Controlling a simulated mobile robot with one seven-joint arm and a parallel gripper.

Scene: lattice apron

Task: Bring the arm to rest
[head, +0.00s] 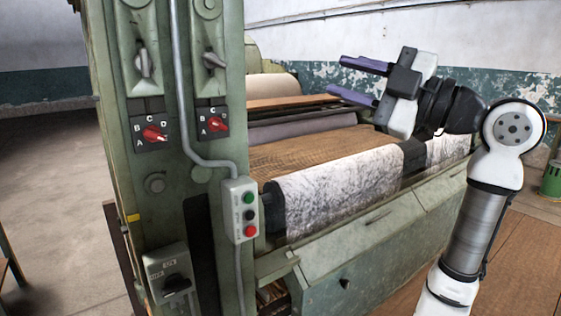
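My gripper (345,79) is in the head view at upper right, in front of the machine's rollers. Its two purple fingers point left and stand apart with a gap between them, and nothing shows between them. My arm (477,225) rises from the bottom right, bends at a white joint and reaches left to the gripper. The gripper appears above the cloth roll, and its fingers look clear of the machine. The exact distance to the machine cannot be told.
A green machine (365,255) fills the middle, with a patterned cloth roll (335,190) along its front. Its upright panel carries two red selector knobs (154,133), levers and a push-button box (241,210). Bare floor (50,170) lies left. A green container (552,180) stands far right.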

